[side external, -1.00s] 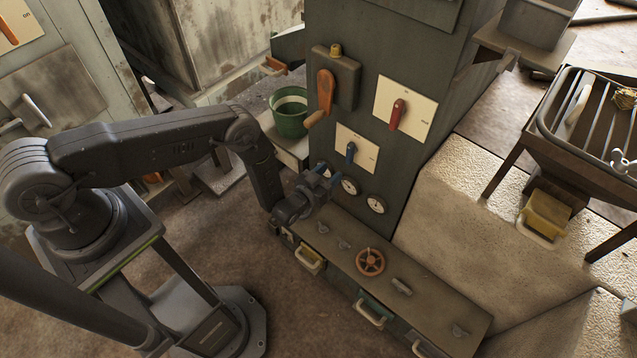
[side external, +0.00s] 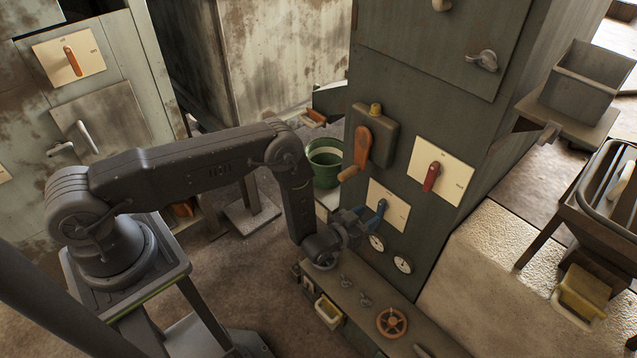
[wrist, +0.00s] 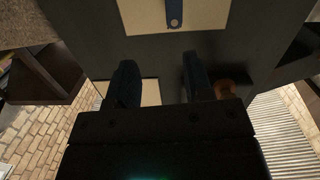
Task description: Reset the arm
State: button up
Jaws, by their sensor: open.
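My gripper (side external: 352,222) is at the end of my arm, in front of the dark cabinet, just left of a blue lever (side external: 381,208) on a cream switch plate (side external: 392,218). In the side view its finger gap is hard to make out. In the wrist view my gripper (wrist: 157,72) shows two dark fingers spread apart, with nothing held between them. A cream plate with a blue handle (wrist: 174,14) shows beyond the fingertips there. I cannot tell from the side view whether the gripper touches the cabinet.
An orange lever (side external: 362,147) and a red switch (side external: 431,177) are on the cabinet (side external: 420,105). Gauges (side external: 402,264) and a low bench with an orange handwheel (side external: 391,322) lie below. A green bucket (side external: 325,168) stands behind the arm. Open floor (side external: 240,275) lies left of the bench.

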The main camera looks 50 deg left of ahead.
jog(key=w+d+r+m+g+h, duration=0.1)
jog(key=w+r, duration=0.2)
jog(key=r, duration=0.6)
jog(key=w+d+r+g+h, duration=0.1)
jog(key=w+r+g, duration=0.15)
jog(key=r, duration=0.75)
jog(key=s+a+r+m+g, duration=0.1)
jog(key=s+r, duration=0.2)
jog(key=r, duration=0.5)
jog(key=s+a+r+g, duration=0.1)
jog(key=s+r, duration=0.2)
jog(key=r, duration=0.5)
jog(key=s+a+r+g+y, duration=0.15)
jog(key=s+r, duration=0.25)
jog(key=s, duration=0.4)
jog(key=s+a+r+g+y, duration=0.1)
jog(key=s+a+r+g, duration=0.15)
jog(key=s+r, duration=0.4)
jog(key=s+a+f+g, duration=0.1)
jog(key=s, duration=0.7)
jog(key=s+a+f+n+g, duration=0.1)
jog(key=s, duration=0.8)
jog(key=shift+s+a+n, duration=0.3)
